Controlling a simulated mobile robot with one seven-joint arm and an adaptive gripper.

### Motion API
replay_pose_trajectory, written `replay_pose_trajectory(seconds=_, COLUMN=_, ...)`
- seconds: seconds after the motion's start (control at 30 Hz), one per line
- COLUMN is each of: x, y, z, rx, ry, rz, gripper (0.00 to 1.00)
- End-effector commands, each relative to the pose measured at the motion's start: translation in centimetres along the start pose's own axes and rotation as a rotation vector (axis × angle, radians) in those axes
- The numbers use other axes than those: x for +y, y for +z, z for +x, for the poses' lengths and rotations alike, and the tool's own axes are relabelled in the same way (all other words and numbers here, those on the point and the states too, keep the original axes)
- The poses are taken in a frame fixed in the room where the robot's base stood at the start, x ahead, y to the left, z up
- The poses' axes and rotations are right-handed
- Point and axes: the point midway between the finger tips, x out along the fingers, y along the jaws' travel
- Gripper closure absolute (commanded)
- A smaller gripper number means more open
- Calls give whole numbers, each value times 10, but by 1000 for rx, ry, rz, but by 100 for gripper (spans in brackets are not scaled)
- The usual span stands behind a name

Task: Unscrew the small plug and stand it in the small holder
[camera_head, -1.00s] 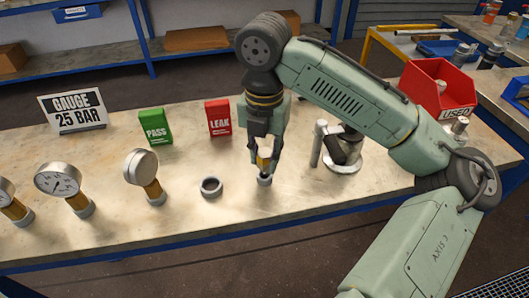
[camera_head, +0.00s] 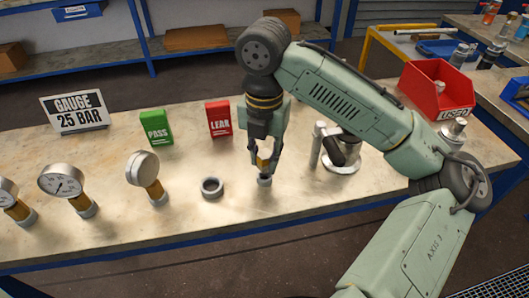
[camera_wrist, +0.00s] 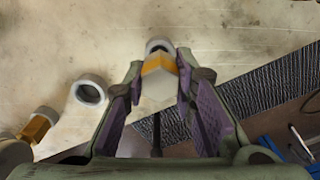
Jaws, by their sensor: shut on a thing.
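My gripper (camera_head: 263,163) is shut on the small plug, which has a brass-coloured hexagonal part (camera_head: 263,162). The plug also shows in the wrist view, with its brass sides (camera_wrist: 158,63) and pale end face between the pads. It is upright, directly at a small grey ring-shaped holder (camera_head: 264,181) on the bench. The holder's rim shows just past the plug in the wrist view (camera_wrist: 158,45). I cannot tell whether the plug is fully seated. A flanged vessel (camera_head: 342,155) with a post stands to the right, partly hidden by my arm.
A wider empty grey ring (camera_head: 211,187) sits left of my gripper. Several gauges (camera_head: 145,175) stand further left. The green PASS block (camera_head: 156,127), red LEAK block (camera_head: 219,118) and gauge sign (camera_head: 74,111) are behind. A red USED bin (camera_head: 438,90) is at right.

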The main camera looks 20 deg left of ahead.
Motion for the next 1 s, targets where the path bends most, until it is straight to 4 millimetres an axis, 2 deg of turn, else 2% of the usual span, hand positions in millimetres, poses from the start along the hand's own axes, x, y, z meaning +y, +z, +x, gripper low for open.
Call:
replay_pose_trajectory(seconds=0.37, x=0, y=0, z=2, rx=0, ry=0, rz=0, gripper=100)
replay_pose_trajectory(seconds=1.0, x=0, y=0, z=21, rx=0, ry=0, rz=0, gripper=100)
